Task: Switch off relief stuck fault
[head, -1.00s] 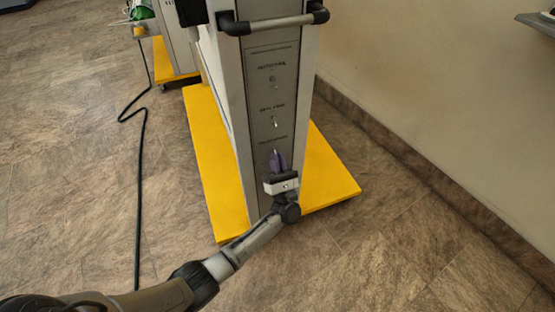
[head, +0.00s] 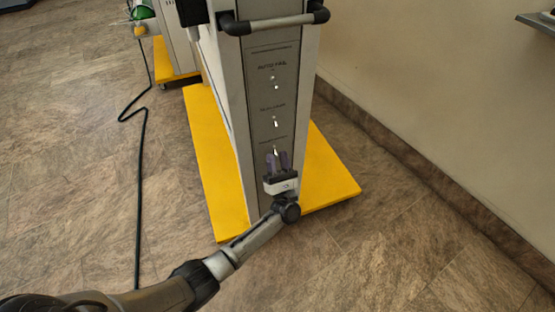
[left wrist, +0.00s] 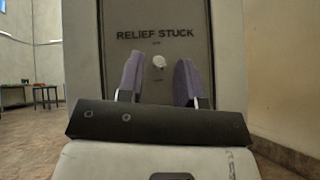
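The trainer panel (head: 262,95) is a tall grey face with several small toggle switches in a column. The lowest one, the relief stuck switch (head: 275,151), shows just above my left gripper (head: 279,160). In the left wrist view, the switch (left wrist: 159,61) is a small pale knob under the label "RELIEF STUCK" (left wrist: 155,34). It sits between the two purple fingers of my left gripper (left wrist: 158,80), which are apart with nothing held between them. I cannot tell whether the fingertips touch the panel. My right gripper is out of view.
The cabinet stands on a yellow base (head: 335,178). A dark cable (head: 139,190) lies on the floor at left. A wall (head: 440,80) rises at right.

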